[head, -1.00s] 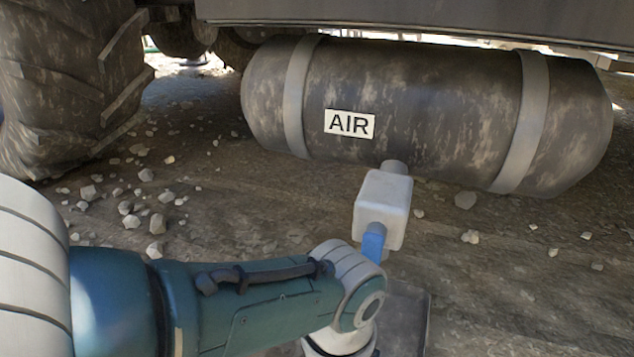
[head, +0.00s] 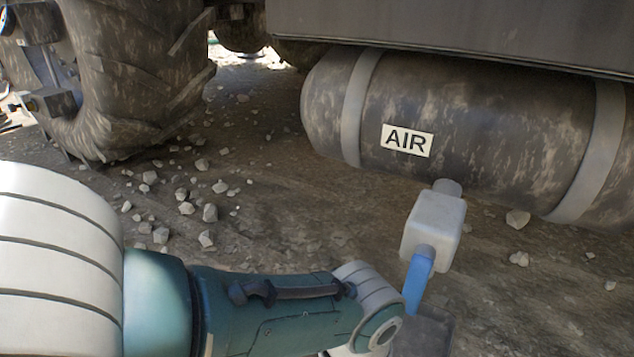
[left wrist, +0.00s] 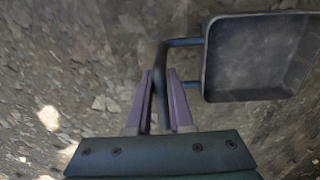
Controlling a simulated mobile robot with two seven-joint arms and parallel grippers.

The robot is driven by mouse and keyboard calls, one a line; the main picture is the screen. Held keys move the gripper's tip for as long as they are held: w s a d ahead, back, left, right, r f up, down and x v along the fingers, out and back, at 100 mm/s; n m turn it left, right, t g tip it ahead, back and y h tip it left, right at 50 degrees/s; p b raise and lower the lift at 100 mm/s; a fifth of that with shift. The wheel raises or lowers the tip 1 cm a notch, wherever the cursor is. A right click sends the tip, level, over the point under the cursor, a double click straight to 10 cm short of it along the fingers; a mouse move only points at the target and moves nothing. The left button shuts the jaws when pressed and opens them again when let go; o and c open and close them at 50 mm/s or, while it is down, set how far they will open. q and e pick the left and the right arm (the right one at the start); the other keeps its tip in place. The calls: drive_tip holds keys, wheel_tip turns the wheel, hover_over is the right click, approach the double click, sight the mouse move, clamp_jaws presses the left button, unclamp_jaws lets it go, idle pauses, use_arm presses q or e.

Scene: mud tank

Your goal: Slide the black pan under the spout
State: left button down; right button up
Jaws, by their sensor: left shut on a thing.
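The black pan (left wrist: 258,58) is a shallow, square, dark tray with a bar handle (left wrist: 160,60) at its left in the left wrist view. My left gripper (left wrist: 160,78) is shut on this handle. In the head view only a corner of the pan (head: 428,336) shows at the bottom edge, beyond my left wrist. A pale box-shaped fitting (head: 433,225) sticks out from the tank, with a blue piece (head: 418,278) hanging from it. In the picture, the blue piece's lower end is just above the pan. I cannot tell if this is the spout. My right gripper is out of view.
The dirty air tank (head: 490,140), labelled AIR, hangs under the vehicle body (head: 460,30) at the upper right. A large muddy tyre (head: 135,75) stands at the upper left. Loose stones (head: 208,212) lie on the dirt, which is otherwise open between tyre and tank.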

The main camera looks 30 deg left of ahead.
use_arm(q)
drive_tip(key=shift+c, duration=1.6)
unclamp_jaws()
